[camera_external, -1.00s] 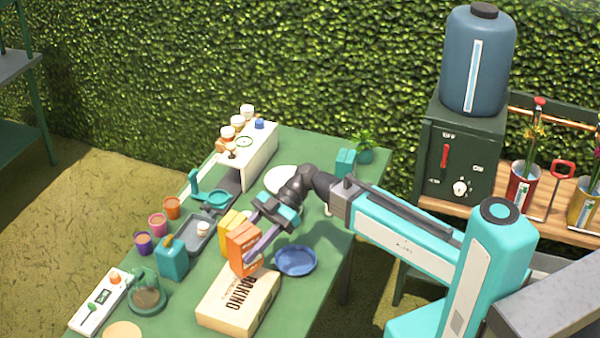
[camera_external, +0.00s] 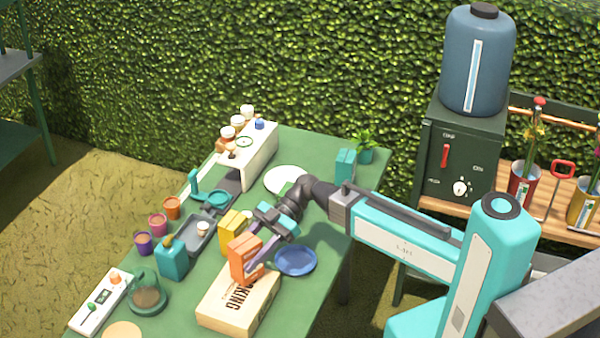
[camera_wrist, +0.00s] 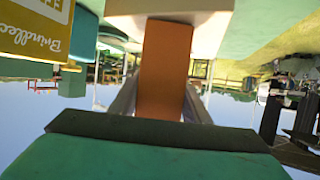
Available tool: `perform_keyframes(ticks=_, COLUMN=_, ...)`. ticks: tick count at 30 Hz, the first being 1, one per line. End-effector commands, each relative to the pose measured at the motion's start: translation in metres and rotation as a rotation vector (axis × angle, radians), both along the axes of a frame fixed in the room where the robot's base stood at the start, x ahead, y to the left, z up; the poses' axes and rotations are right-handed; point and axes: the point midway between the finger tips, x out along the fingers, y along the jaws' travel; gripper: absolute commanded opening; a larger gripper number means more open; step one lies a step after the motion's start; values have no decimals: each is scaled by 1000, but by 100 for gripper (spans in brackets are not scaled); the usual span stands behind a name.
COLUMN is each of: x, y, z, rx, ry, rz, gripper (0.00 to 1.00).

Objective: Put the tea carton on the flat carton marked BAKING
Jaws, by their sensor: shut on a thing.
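The orange carton, which I take as the tea carton (camera_external: 244,258), is upright in my gripper (camera_external: 258,252), whose two fingers are shut on its sides. It is over the far part of the flat carton marked BAKING (camera_external: 228,312), hiding some of its lettering. In the wrist view the orange carton (camera_wrist: 166,70) stands between the fingers, its end against the pale flat carton (camera_wrist: 220,8). I cannot tell whether they touch.
A yellow carton (camera_external: 232,233) stands just behind the orange one. A grey tray (camera_external: 197,236) and a white plate (camera_external: 285,180) lie farther back.

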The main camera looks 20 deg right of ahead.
Motion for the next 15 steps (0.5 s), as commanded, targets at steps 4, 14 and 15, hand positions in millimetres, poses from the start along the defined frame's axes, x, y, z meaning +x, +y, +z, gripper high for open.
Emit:
perform_keyframes(ticks=4, x=0, y=0, z=-3, rx=0, ry=0, rz=0, gripper=20)
perform_keyframes(ticks=14, x=0, y=0, z=-2, rx=0, ry=0, rz=0, gripper=61)
perform_keyframes(ticks=15, x=0, y=0, z=-2, rx=0, ry=0, rz=0, gripper=61)
